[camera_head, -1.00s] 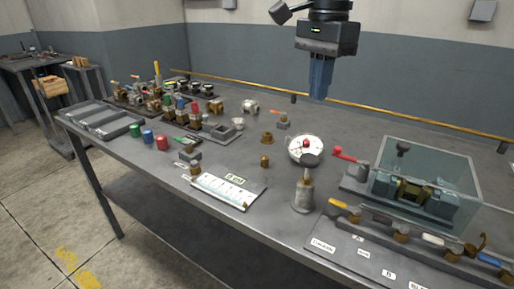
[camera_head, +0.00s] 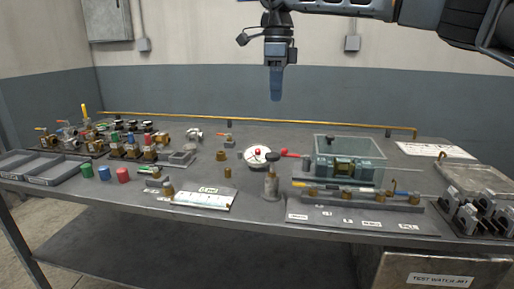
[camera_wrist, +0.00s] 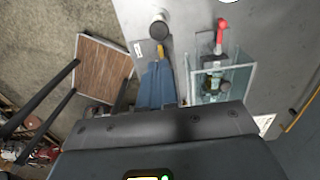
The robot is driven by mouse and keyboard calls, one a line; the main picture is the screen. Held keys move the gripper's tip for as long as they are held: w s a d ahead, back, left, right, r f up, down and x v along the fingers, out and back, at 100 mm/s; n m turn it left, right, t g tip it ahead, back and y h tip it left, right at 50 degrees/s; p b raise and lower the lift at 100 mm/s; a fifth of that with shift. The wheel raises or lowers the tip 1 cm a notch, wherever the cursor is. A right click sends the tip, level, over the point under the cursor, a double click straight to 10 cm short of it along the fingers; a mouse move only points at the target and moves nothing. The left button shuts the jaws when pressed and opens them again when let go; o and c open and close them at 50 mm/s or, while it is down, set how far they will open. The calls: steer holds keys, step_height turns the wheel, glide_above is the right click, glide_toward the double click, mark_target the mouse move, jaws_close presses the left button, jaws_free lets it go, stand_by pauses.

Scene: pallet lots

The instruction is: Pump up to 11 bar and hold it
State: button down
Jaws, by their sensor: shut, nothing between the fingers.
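My gripper (camera_head: 277,97) hangs above the back of the bench, its blue fingers pointing down, shut and empty. In the wrist view the closed fingers (camera_wrist: 155,82) touch nothing I can make out. Just in front stands a grey cylinder with a black knob (camera_head: 271,182). A red-handled lever (camera_head: 290,153) sits beside a clear box (camera_head: 374,150) around a blue-grey fixture (camera_head: 325,170). In front is a row of coloured-handled valves (camera_head: 347,194) above a labelled plate.
Several valves (camera_head: 130,145) and an empty divided tray (camera_head: 62,170) fill the left side. Green, blue and red caps (camera_head: 104,173) stand near a white chart (camera_head: 206,198). Dark clamps (camera_head: 470,215) sit at far right. A brass rail (camera_head: 250,121) runs along the back.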

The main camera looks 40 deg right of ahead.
mark_target(273, 154)
steer(key=shift+f, duration=0.1)
step_height(273, 154, down, 14)
steer(key=shift+a+r, duration=0.1)
stand_by(0.6)
steer(key=shift+f+b, duration=0.45)
steer(key=shift+f, duration=1.45)
steer(key=shift+r+p, duration=0.4)
steer(key=shift+r, duration=0.05)
step_height(273, 154, up, 14)
steer(key=p, duration=0.1)
steer(key=shift+f, duration=0.2)
